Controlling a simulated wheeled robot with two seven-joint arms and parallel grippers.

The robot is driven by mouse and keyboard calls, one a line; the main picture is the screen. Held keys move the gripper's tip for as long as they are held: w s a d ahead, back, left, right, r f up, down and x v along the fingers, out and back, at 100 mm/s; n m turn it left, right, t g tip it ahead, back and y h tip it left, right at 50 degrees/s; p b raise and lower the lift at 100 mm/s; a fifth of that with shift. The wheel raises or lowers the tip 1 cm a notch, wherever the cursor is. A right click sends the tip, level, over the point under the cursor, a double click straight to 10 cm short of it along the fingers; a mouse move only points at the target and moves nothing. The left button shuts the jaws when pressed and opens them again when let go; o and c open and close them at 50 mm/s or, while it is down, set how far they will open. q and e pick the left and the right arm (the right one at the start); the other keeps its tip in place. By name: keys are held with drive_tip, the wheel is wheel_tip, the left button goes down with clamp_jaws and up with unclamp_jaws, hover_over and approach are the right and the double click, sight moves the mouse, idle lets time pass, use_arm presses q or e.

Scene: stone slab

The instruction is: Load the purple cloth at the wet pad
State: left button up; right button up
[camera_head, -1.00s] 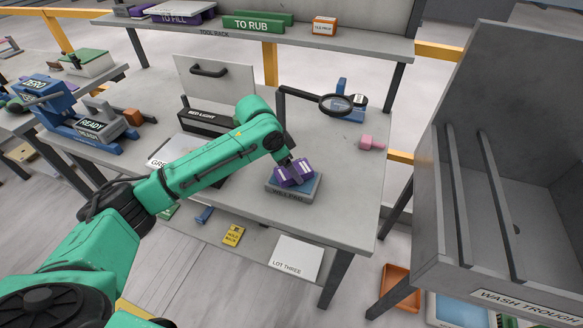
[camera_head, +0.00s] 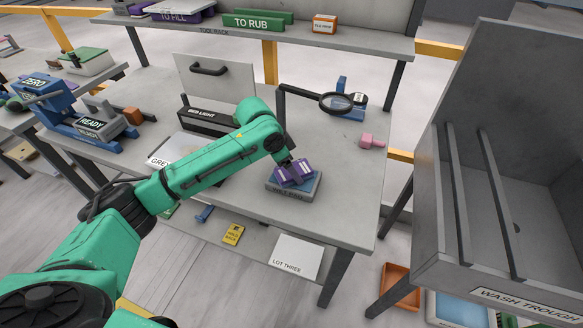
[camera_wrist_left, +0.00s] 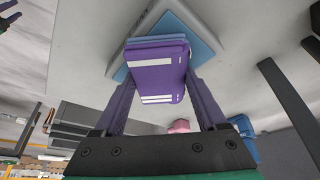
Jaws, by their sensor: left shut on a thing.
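The purple cloth (camera_head: 293,173) is a small folded block with white stripes. It is at the wet pad (camera_head: 291,191), a blue pad on a grey base labelled WET PAD. My left gripper (camera_head: 293,168) is shut on the cloth, above the pad. In the left wrist view the cloth (camera_wrist_left: 158,72) sits between the two fingers, with the blue pad surface (camera_wrist_left: 190,35) behind it. Whether the cloth touches the pad is hard to tell.
A magnifier on a stand (camera_head: 337,103) and a pink object (camera_head: 371,141) stand to the right on the table. A box labelled RED LIGHT (camera_head: 208,121) is behind my left arm. The wash trough (camera_head: 500,210) is at the far right. The table right of the pad is clear.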

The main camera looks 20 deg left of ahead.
use_arm(q)
drive_tip(key=shift+s+f+p, duration=0.15)
drive_tip(key=shift+f+p, duration=0.05)
drive_tip(key=shift+p, duration=0.35)
idle(1.5)
wheel_tip(320, 180, up, 8)
drive_tip(key=p, duration=0.8)
drive_tip(key=shift+f+p, duration=0.25)
drive_tip(key=shift+p, duration=0.1)
drive_tip(key=shift+f, duration=0.1)
